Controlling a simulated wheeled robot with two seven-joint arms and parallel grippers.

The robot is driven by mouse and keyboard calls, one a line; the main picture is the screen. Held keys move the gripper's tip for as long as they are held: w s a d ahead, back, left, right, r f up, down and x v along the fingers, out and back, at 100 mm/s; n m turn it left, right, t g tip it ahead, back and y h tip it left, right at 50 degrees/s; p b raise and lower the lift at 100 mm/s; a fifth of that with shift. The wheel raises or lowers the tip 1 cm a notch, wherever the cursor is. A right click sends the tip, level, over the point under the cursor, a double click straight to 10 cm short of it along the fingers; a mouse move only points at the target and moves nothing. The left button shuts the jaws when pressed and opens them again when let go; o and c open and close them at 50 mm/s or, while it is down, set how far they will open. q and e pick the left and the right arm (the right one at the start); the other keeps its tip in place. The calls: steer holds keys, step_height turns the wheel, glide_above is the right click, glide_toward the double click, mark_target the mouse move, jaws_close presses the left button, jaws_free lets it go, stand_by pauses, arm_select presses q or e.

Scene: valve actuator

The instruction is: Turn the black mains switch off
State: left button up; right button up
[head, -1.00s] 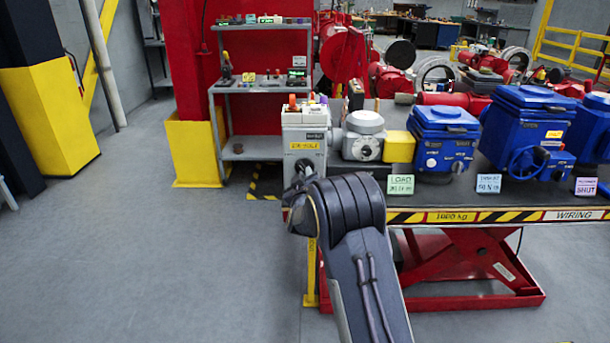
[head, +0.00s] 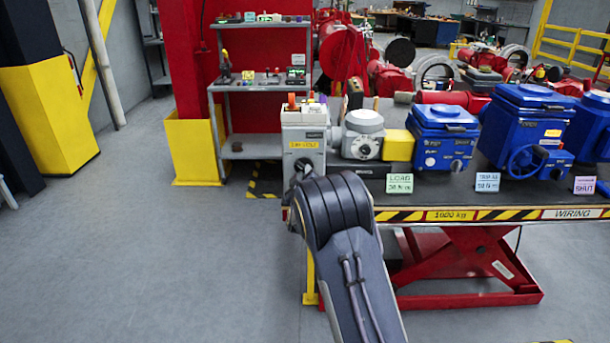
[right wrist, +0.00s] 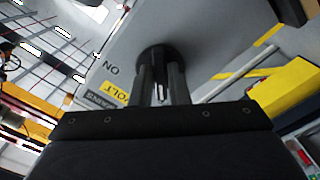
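The black mains switch (right wrist: 157,58) is a round dark knob on the front of a light grey box (head: 291,140). Lettering reading ON shows left of the knob in the right wrist view. My right gripper (right wrist: 160,75) is at the switch. Its two fingers stand a small gap apart, with their tips over the lower part of the knob. Whether they press on the knob's grip is hidden. My left gripper is in neither view.
The box stands at the left end of a dark bench with a striped edge (head: 455,215). To its right are a grey round-topped unit (head: 362,130), a yellow block (head: 398,147) and blue actuators (head: 440,135). The floor at left is clear.

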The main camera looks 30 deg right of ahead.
steer(key=o, duration=0.3)
steer(key=shift+o, duration=0.2)
steer(key=b+v, duration=0.1)
steer(key=v, duration=0.7)
steer(key=shift+d, duration=0.15)
